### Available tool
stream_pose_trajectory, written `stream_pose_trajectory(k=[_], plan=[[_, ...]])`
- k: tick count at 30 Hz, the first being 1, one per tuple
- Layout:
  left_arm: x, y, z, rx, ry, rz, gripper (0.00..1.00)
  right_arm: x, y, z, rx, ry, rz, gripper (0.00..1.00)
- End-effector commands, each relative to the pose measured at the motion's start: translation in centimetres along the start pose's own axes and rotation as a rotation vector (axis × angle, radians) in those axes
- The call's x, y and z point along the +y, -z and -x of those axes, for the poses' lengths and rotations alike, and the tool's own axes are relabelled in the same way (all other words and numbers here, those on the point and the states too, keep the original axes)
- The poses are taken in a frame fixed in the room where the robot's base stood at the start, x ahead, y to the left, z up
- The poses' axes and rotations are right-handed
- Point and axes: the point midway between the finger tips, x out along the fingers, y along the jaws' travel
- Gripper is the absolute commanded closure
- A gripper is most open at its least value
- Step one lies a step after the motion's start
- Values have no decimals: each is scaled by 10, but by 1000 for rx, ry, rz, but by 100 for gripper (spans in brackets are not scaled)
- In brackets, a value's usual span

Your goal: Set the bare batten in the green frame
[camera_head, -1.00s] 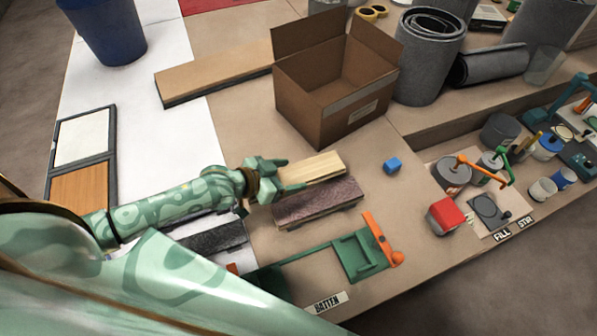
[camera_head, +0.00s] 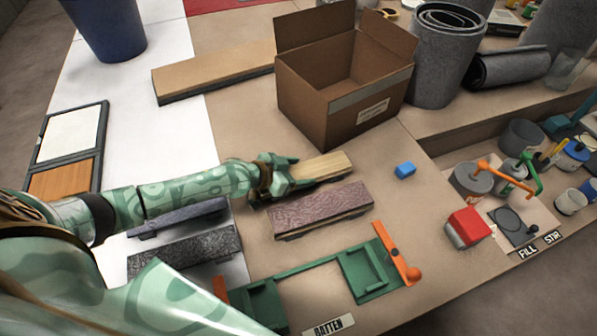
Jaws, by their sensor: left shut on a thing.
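The bare batten (camera_head: 328,165), a pale wooden strip, lies at mid-table behind a batten with a mottled purple-brown top (camera_head: 320,209). My left gripper (camera_head: 296,174) is shut on the bare batten and covers its left and middle part. I cannot tell whether the batten is lifted off the table. The green frame (camera_head: 308,262) lies at the table's front, with a green block at each end and an orange bar (camera_head: 396,253) at its right end. No batten shows in the frame. My right gripper is not in view.
Two dark-topped battens (camera_head: 185,250) lie to the left, partly behind my arm. An open cardboard box (camera_head: 345,100) stands behind the bare batten. A BATTEN label (camera_head: 328,325) lies before the frame.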

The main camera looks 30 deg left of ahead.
Motion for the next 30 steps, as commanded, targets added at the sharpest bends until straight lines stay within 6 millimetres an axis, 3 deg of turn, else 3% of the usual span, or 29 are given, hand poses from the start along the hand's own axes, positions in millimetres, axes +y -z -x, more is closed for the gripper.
stream_pose_trajectory(k=[3, 4, 6, 17, 23, 30], plan=[[0, -2, -1, 1, 0, 0, 58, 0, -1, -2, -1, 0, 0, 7], [0, -2, -1, 0, 0, -1, 26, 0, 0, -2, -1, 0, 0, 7], [0, -1, 0, 0, 0, -1, 9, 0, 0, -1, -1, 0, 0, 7], [0, -4, -2, 0, 0, 2, 9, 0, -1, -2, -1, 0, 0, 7], [-4, -5, 38, -2, 1, -6, 9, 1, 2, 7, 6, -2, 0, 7], [-7, -5, 107, -2, 0, -5, 9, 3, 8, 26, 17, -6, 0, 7]])
